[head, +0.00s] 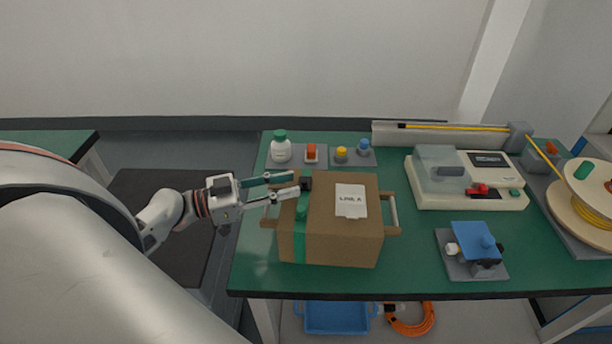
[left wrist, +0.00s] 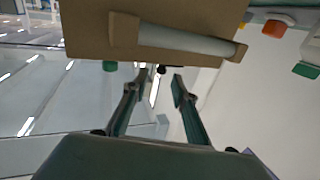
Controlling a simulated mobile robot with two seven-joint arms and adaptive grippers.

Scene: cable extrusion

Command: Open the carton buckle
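A brown carton (head: 335,240) with a white "LINE A" label sits on the green table. A green strap (head: 299,245) runs down its front left side, with a green knob-like part at the top edge. A small dark piece, apparently the buckle (head: 306,184), is at the carton's top left. My left gripper (head: 297,184) reaches in from the left, its fingertips close to that piece; contact cannot be told. In the left wrist view the fingers (left wrist: 160,82) are apart, with a small dark part (left wrist: 162,69) just beyond the gap. My right gripper is not in view.
Side handles (head: 393,210) stick out from the carton. Behind it stand a white bottle (head: 281,150) and small coloured-top items. To the right are a beige machine (head: 465,180), a blue-topped fixture (head: 474,243) and a yellow cable spool (head: 590,190).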

